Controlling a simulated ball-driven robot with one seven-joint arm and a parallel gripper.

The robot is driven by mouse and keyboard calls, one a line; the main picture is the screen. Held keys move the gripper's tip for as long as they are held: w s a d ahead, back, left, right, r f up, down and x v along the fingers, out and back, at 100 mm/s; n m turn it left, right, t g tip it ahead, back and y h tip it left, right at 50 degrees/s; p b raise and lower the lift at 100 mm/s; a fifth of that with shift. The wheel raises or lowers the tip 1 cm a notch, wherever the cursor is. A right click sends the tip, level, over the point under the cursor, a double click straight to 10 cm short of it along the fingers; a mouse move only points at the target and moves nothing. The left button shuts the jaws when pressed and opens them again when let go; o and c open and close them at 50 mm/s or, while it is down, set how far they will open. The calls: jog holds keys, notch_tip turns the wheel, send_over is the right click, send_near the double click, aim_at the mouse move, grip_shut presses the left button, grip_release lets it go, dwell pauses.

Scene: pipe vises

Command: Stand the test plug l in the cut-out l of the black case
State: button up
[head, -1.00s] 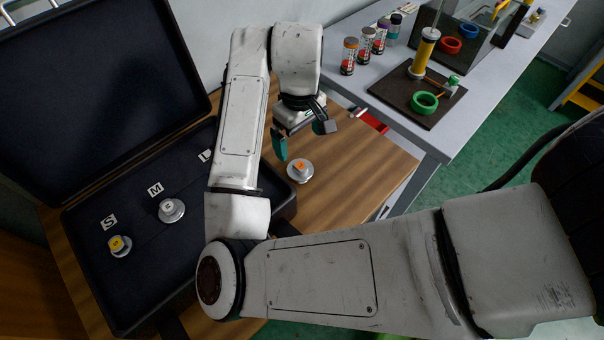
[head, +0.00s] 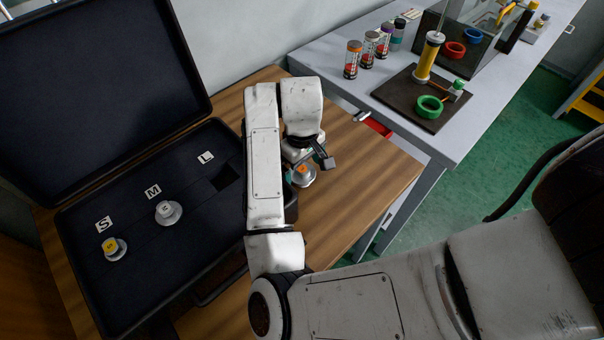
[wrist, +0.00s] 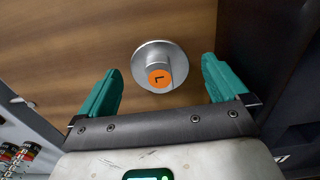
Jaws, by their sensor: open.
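The test plug l (head: 304,178) is a silver disc with a knob and an orange cap, standing on the wooden table right of the case. In the wrist view the plug (wrist: 158,68) shows an "L" on its orange cap. My gripper (head: 308,168) is open above the plug. In the wrist view its teal fingers (wrist: 160,80) lie on either side of the plug, with gaps to both. The cut-out l (head: 226,179) is a dark empty square by the "L" label in the open black case (head: 190,235).
The S plug (head: 114,248) and M plug (head: 168,212) stand in the case. The raised lid (head: 90,80) is behind it. A grey bench (head: 455,145) at the right holds several cans and a pipe stand (head: 420,97). The table right of the plug is bare.

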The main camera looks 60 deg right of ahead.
jog(key=shift+f, duration=0.2)
jog(key=c, duration=1.4)
jog(key=shift+o, duration=0.2)
jog(key=shift+r, duration=0.1)
